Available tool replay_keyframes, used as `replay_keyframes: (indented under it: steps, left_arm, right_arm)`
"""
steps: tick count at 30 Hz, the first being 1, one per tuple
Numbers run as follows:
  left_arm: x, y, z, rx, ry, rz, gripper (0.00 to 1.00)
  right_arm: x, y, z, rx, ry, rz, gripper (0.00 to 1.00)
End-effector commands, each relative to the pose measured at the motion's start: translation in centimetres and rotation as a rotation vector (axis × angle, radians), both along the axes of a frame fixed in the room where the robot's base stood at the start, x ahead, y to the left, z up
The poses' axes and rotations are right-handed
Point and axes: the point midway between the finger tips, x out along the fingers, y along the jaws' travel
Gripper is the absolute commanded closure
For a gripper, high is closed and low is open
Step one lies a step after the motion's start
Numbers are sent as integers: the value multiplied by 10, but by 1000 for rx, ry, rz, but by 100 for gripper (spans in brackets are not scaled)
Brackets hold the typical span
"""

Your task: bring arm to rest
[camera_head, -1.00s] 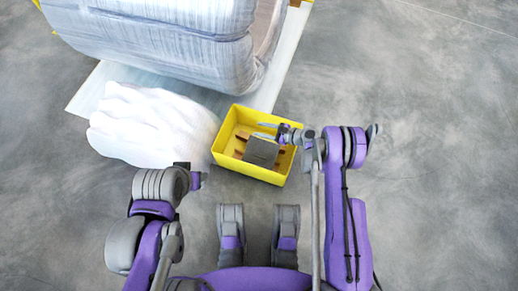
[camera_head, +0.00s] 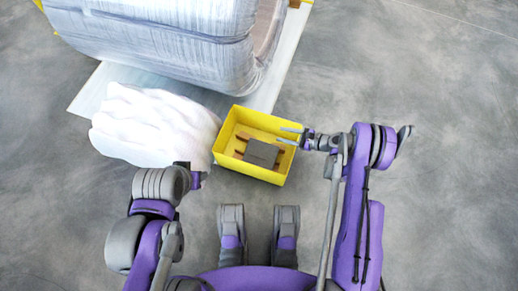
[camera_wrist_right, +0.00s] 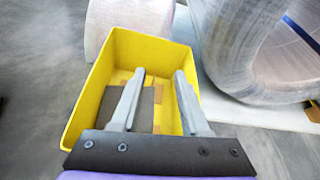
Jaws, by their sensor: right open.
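My right gripper (camera_head: 288,136) is open and empty at the right rim of the yellow bin (camera_head: 228,130). In the right wrist view its two fingers (camera_wrist_right: 158,100) are spread apart over the same yellow bin (camera_wrist_right: 88,92). A dark grey flat piece (camera_head: 263,153) lies in the bin on brown pieces (camera_head: 241,135), and it also shows between and beside the fingers in the right wrist view. My left arm is folded at the lower left. Only a small part of the left gripper (camera_head: 198,180) shows, so its jaws cannot be made out.
A large wrapped coil (camera_head: 170,40) lies on a pale sheet (camera_head: 92,92) at the top. The grey floor (camera_head: 450,130) on the right is clear.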

Motion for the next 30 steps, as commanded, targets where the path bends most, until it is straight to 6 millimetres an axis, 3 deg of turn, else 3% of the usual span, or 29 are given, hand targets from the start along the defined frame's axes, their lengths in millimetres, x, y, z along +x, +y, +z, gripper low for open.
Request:
replay_keyframes:
  steps: [14, 17, 22, 30]
  left_arm:
    - [0, 0, 0, 0, 0, 0, 50]
    - [0, 0, 0, 0, 0, 0, 50]
    - [0, 0, 0, 0, 0, 0, 50]
    - [0, 0, 0, 0, 0, 0, 50]
  right_arm:
    - [2, 1, 7, -20, -11, 8, 55]
    - [7, 2, 25, -83, -43, 33, 55]
    - [10, 2, 77, -268, -142, 119, 55]
    - [-17, -4, 159, -582, -316, 309, 55]
